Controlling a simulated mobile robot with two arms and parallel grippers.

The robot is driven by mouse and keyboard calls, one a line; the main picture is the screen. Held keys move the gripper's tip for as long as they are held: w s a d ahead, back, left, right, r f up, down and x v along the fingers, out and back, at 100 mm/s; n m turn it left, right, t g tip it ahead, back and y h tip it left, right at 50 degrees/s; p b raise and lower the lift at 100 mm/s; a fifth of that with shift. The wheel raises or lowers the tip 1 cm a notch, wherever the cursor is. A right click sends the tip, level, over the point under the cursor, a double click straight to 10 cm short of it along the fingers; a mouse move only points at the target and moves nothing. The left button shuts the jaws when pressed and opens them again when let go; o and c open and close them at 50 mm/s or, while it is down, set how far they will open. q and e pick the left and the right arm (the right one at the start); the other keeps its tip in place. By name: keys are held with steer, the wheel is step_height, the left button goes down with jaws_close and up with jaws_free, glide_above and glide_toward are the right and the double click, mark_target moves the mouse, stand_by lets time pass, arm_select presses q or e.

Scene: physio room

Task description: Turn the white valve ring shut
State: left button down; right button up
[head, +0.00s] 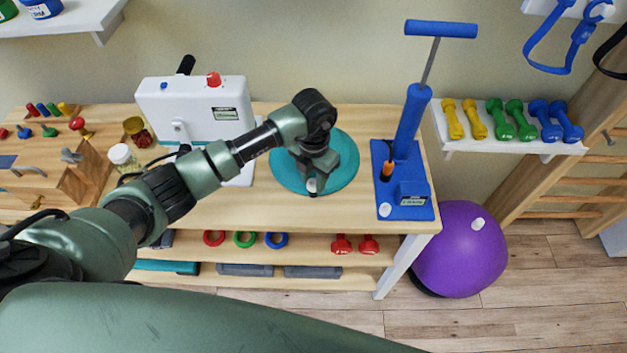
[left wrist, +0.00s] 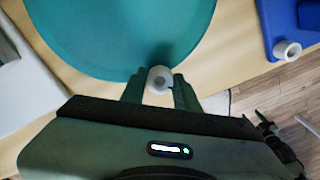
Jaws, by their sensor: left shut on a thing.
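The white valve ring (head: 311,185) is at the near edge of a round teal cushion (head: 342,172) on the wooden bench. It also shows in the left wrist view (left wrist: 160,78), seen end-on with a grey centre, between my two fingers. My left gripper (head: 314,188) reaches down over the cushion and is shut on the ring. The gripper hides part of the cushion and ring in the head view. How far the ring is turned cannot be told.
A blue hand pump (head: 405,165) stands right of the cushion, with a white fitting (head: 384,210) on its base. A white device (head: 195,108) is at left behind my arm. A purple ball (head: 460,250) is on the floor at right. Dumbbells lie on a wall shelf (head: 505,147).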

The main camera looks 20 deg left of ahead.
arm_select(q)
steer(key=c, duration=1.1)
jaws_free()
steer(key=shift+o, duration=0.2)
